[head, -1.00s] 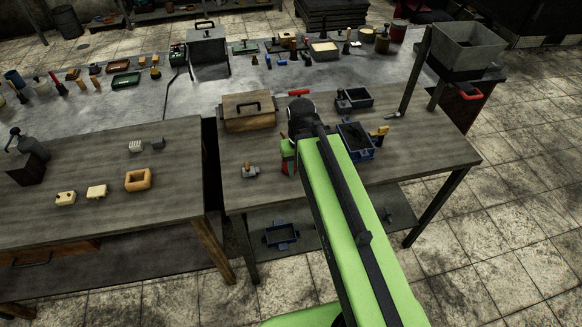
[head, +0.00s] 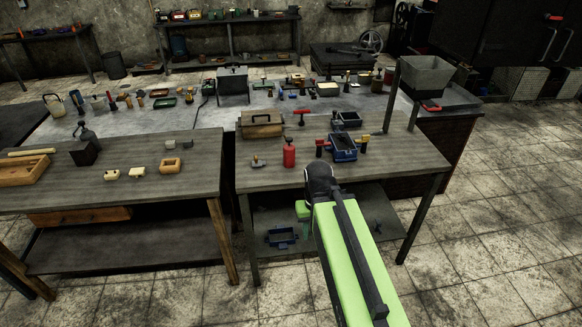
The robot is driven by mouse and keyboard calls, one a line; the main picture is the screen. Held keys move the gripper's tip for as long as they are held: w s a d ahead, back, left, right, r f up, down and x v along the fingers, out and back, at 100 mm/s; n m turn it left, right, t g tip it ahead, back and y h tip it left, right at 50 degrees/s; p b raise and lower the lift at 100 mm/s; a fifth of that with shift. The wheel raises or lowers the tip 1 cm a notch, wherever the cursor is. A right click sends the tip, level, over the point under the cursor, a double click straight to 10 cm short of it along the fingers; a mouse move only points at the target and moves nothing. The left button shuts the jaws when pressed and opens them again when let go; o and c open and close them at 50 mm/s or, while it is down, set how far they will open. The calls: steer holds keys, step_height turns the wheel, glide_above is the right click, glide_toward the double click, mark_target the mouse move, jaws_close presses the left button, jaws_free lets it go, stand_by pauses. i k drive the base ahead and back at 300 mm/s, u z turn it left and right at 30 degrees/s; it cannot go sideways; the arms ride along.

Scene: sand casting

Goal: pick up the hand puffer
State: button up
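A small grey piece with a tan top (head: 257,160) lies on the right wooden table, left of a red bottle (head: 289,152) that stands upright. I cannot tell for sure which of these is the hand puffer. My green and black arm reaches up from the bottom of the head view to the front edge of this table, right of both. My gripper's fingers do not show, and the arm's dark end joint and a green part of it are all I see there.
The wooden table (head: 400,165) also holds a lidded wooden box (head: 262,130), blue moulding boxes (head: 343,150) and red-handled tools. A left table (head: 200,200) stands across a narrow gap. A grey hopper (head: 427,73) stands at the back right. Tiled floor is free on the right.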

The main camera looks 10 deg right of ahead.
mark_target(289, 151)
steer(key=u, duration=0.3)
steer(key=i, duration=0.7)
steer(key=u, duration=0.85)
steer(key=i, duration=0.95)
steer(key=u, duration=0.05)
